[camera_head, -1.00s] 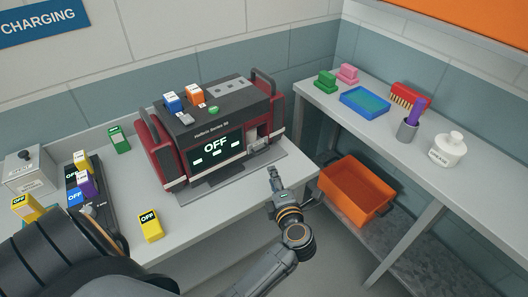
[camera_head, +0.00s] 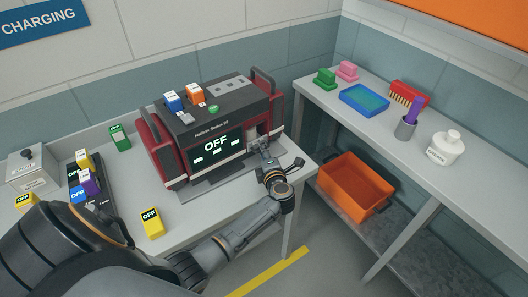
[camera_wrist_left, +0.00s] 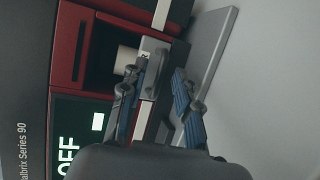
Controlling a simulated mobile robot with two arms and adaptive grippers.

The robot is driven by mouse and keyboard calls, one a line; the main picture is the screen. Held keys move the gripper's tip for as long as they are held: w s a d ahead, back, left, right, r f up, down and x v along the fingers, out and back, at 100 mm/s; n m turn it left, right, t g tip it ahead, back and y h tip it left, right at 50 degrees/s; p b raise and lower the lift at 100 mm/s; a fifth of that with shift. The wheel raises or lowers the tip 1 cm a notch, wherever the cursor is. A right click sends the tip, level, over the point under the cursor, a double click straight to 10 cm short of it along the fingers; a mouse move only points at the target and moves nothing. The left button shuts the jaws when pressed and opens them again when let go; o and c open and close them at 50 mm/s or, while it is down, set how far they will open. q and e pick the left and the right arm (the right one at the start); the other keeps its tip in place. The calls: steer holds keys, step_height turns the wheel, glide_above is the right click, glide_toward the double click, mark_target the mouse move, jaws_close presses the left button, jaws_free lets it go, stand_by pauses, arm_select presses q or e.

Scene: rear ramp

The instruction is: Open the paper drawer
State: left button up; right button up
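The dark red and black machine (camera_head: 212,122) stands on the bench, its screen reading OFF. At its right front is a recess with a white roll-like part (camera_wrist_left: 127,60) inside. A grey block (camera_wrist_left: 153,50), seemingly the paper drawer's front or handle, sits beside this recess in the left wrist view. My left gripper (camera_head: 264,148) is at this corner of the machine. In the left wrist view its two fingers (camera_wrist_left: 160,92) are apart, near the grey block's lower end; contact cannot be told. In the head view the gripper partly hides the drawer area. My right gripper is not in view.
The bench (camera_head: 190,222) holds a yellow OFF block (camera_head: 151,223) and other coloured blocks at the left. An orange bin (camera_head: 354,188) is on the low shelf at the right. The side shelf (camera_head: 400,148) carries a blue tray (camera_head: 365,100), a brush (camera_head: 408,95) and a white bottle (camera_head: 446,148).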

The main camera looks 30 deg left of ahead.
arm_select(q)
jaws_close()
steer(key=shift+d, duration=0.1)
steer(key=shift+s+d, duration=0.15)
steer(key=shift+d, duration=0.2)
steer(key=s+d+p, duration=0.1)
steer(key=s+d, duration=0.2)
steer(key=d, duration=0.7)
steer(key=shift+s, duration=0.35)
